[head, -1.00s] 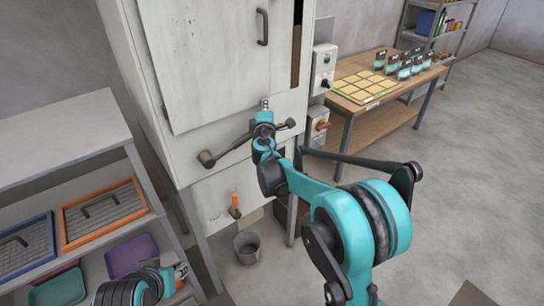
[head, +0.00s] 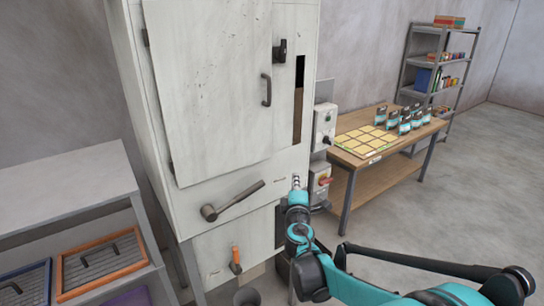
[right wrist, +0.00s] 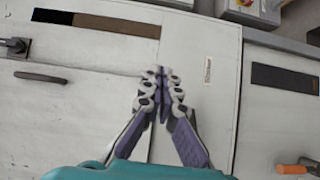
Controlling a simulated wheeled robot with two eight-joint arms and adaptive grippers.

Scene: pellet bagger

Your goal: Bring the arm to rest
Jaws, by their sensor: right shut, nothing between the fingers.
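My right gripper (head: 296,182) is in front of the white pellet bagger cabinet (head: 220,100), near its lower right edge. In the right wrist view its fingers (right wrist: 162,72) are together and hold nothing, with the cabinet's white panels behind them. My right arm comes in from the bottom right of the head view and bends up to the gripper. A grey lever handle (head: 235,200) on the cabinet is just left of the gripper, with a gap between them. My left gripper is not in view.
A wooden table (head: 365,160) with labels and pouches stands at right. A shelf with framed screens (head: 100,262) is at left.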

